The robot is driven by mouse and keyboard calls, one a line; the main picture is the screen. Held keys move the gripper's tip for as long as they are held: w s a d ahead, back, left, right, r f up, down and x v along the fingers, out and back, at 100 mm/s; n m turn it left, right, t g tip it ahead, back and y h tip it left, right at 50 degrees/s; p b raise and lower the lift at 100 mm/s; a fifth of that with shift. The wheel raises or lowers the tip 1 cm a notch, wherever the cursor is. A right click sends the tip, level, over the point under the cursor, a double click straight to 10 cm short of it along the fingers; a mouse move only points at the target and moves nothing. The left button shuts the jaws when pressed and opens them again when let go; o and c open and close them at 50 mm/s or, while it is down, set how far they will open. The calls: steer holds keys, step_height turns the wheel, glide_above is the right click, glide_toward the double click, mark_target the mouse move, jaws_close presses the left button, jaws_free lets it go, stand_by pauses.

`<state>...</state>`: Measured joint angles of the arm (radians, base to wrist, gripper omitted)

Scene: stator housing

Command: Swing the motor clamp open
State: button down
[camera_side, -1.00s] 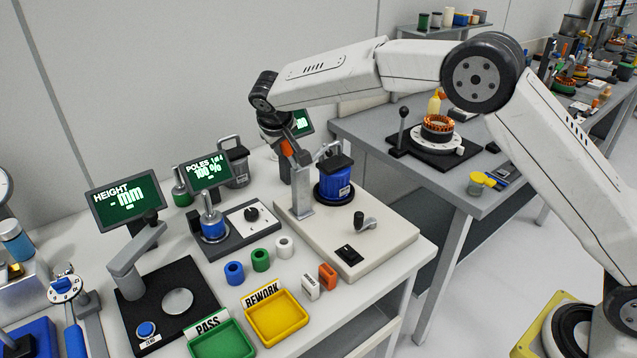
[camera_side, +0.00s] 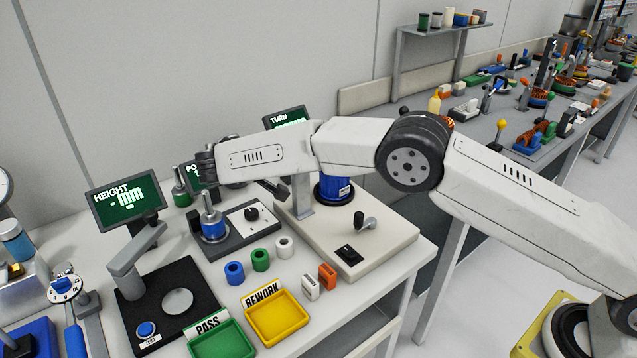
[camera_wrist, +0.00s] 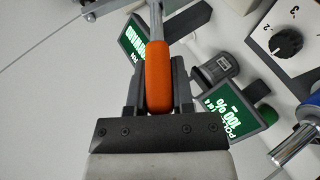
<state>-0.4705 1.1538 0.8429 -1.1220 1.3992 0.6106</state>
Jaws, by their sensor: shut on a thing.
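The motor clamp's orange handle (camera_wrist: 158,65) is between the two dark fingers of my gripper (camera_wrist: 157,88) in the wrist view, with a metal rod running up from it. My gripper is shut on this handle. In the side view my arm hides the gripper and handle. The clamp's grey post (camera_side: 303,197) stands on the pale base plate (camera_side: 375,240). A dark part (camera_side: 272,189) sticks out to the left of the post. The blue motor housing (camera_side: 333,189) sits right of the post, its top hidden by my arm.
A fixture with a dial (camera_side: 251,214) and a metal-topped blue part (camera_side: 213,225) stand left of the clamp. The poles screen (camera_wrist: 232,112) is close by in the wrist view. Yellow (camera_side: 277,317) and green (camera_side: 222,340) trays lie in front. A crank (camera_side: 366,222) stands on the base plate.

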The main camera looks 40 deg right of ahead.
steer(key=shift+f, duration=0.1)
stand_by(0.3)
steer(key=shift+c, duration=2.4)
jaws_free()
steer(key=v, duration=0.8)
steer(key=shift+d, duration=0.1)
